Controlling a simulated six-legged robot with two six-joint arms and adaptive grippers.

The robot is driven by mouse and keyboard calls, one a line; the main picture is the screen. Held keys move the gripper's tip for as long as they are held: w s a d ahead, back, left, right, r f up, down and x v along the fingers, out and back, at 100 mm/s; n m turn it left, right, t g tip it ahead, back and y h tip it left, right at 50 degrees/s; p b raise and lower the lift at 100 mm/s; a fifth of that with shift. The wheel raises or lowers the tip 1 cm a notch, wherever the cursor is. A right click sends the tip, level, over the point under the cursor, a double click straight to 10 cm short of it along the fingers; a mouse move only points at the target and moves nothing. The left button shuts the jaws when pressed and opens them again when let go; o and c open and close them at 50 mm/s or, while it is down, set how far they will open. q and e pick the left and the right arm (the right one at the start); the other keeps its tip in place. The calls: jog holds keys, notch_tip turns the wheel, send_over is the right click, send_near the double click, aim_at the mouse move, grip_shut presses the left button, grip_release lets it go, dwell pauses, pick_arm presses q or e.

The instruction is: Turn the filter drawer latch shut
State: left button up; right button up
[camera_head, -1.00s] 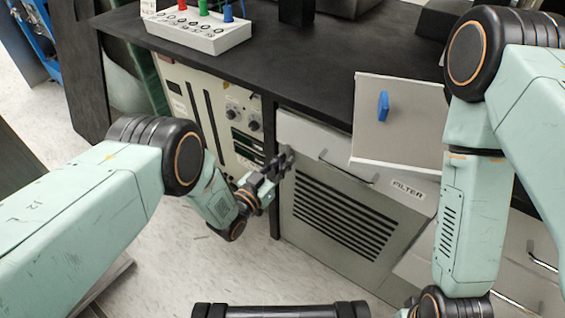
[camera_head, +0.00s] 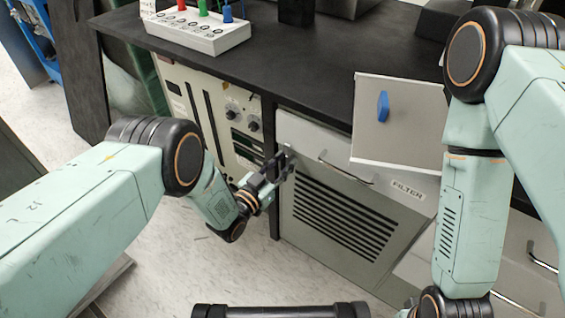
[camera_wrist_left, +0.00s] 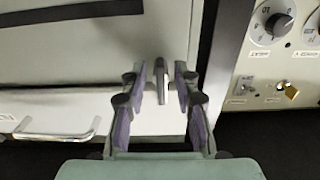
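The filter drawer (camera_head: 300,134) is a pale front with a bar handle (camera_head: 345,172) and a FILTER label (camera_head: 407,190), under the dark counter. In the left wrist view the drawer front (camera_wrist_left: 110,100) shows its handle (camera_wrist_left: 55,133) at the left. The latch (camera_wrist_left: 161,82) is a small grey metal tab, upright in that picture, at the drawer's edge. My left gripper (camera_head: 282,163) is at the drawer's left end. In the wrist view its purple-padded fingers (camera_wrist_left: 162,92) are open on both sides of the latch, with gaps showing. My right gripper is out of view.
A vented panel (camera_head: 345,217) is below the drawer. An instrument panel with knobs (camera_head: 240,118) stands left of it. A pale board with a blue piece (camera_head: 382,107) is in front of the counter (camera_head: 300,70). A white box with coloured plugs (camera_head: 200,32) sits on top.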

pick_arm(q)
jog(key=shift+a, duration=0.1)
jog(key=v, duration=1.2)
jog(key=s+a+f+n+g+y, duration=0.4)
jog(key=s+a+f+g+y, duration=0.35)
jog(key=s+f, duration=0.55)
jog(key=s+a+r+n+g+y, duration=0.1)
jog(key=s+a+r+n+g, duration=0.1)
jog(key=s, duration=0.7)
jog(key=s+a+r+n+g+y+p, duration=0.1)
jog(key=s+a+r+g+y, duration=0.1)
jog(key=s+a+r+g, duration=0.3)
jog(key=shift+s+a+r+n, duration=0.4)
jog(key=shift+s+a+r, duration=0.6)
jog(key=shift+s, duration=1.4)
